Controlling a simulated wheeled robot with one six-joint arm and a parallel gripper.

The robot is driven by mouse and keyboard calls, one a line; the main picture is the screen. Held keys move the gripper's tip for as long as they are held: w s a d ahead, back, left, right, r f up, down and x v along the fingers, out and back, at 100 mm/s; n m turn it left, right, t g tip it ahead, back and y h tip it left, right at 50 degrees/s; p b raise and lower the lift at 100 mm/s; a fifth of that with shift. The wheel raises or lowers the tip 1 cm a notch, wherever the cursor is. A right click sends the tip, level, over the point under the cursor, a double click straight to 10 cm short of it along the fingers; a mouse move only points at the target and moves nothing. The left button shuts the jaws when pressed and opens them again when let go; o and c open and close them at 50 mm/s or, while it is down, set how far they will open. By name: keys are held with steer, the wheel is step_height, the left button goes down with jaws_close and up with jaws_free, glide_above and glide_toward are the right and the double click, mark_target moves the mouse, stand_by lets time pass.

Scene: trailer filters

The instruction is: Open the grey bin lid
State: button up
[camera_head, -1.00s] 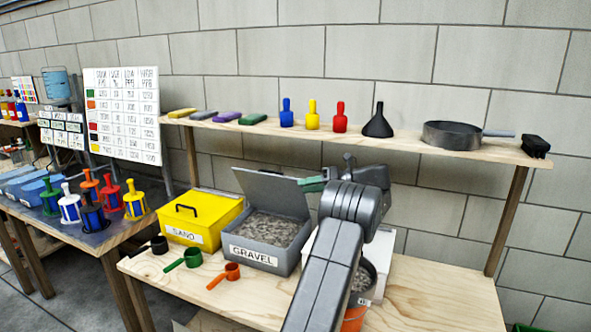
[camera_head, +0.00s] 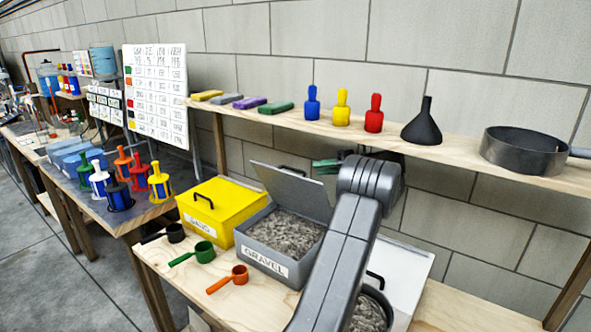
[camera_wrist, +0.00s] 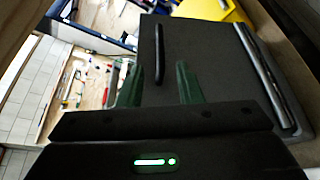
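The grey bin (camera_head: 268,262) labelled GRAVEL holds grey gravel and stands on the wooden bench. Its grey lid (camera_head: 285,188) is raised and leans back at the rear of the bin. The lid also fills much of the wrist view (camera_wrist: 205,60), with its dark bar handle (camera_wrist: 159,50) upright in the picture. My gripper (camera_wrist: 159,84) is open, its two green fingers apart and empty. The handle lies beyond and between the fingertips in the picture; I cannot tell whether anything touches. In the head view my arm partly hides the gripper (camera_head: 327,163), right of the lid.
A shut yellow SAND bin (camera_head: 222,212) stands left of the grey bin. A white bin (camera_head: 408,264) stands to the right, partly behind my arm. Green (camera_head: 204,252) and orange (camera_head: 240,274) scoops lie in front. A shelf (camera_head: 450,150) with bottles and a funnel runs above.

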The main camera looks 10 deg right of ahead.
mark_target(296, 171)
steer(key=p+x, duration=0.1)
steer(key=x, duration=0.8)
steer(key=shift+w+a+f+p, duration=0.1)
steer(key=shift+w+a+p, duration=0.1)
steer(key=shift+p, duration=0.1)
steer(key=shift+c, duration=0.4)
jaws_close()
